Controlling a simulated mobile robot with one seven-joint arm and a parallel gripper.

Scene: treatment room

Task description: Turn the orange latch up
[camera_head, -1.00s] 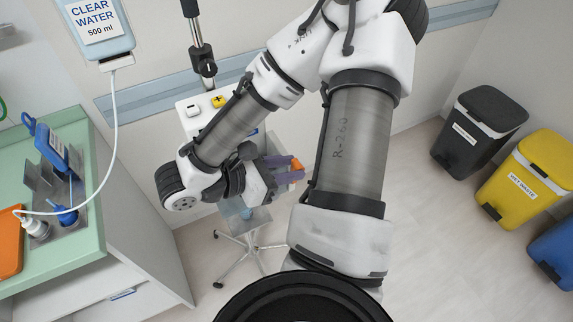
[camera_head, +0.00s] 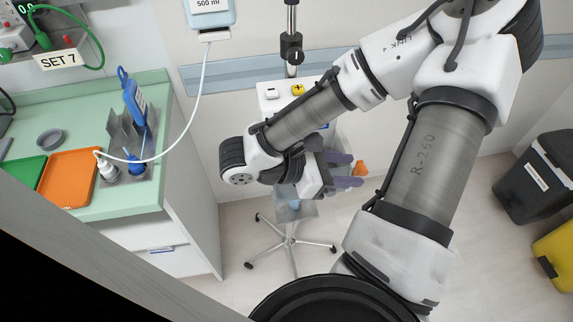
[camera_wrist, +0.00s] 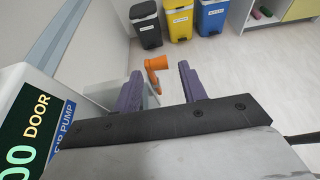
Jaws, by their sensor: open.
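The orange latch (camera_wrist: 156,66) shows in the wrist view just beyond and between my two purple fingertips. It has a short bar at the top and an arm that hangs down from it. I cannot tell whether a finger touches the latch.
The white pump (camera_wrist: 35,120) with a lit DOOR display stands close at the left of the wrist view. Its wheeled stand (camera_head: 290,241) is below my arm. A green counter (camera_head: 90,195) is at left. Bins (camera_head: 540,180) stand at right, with open floor between.

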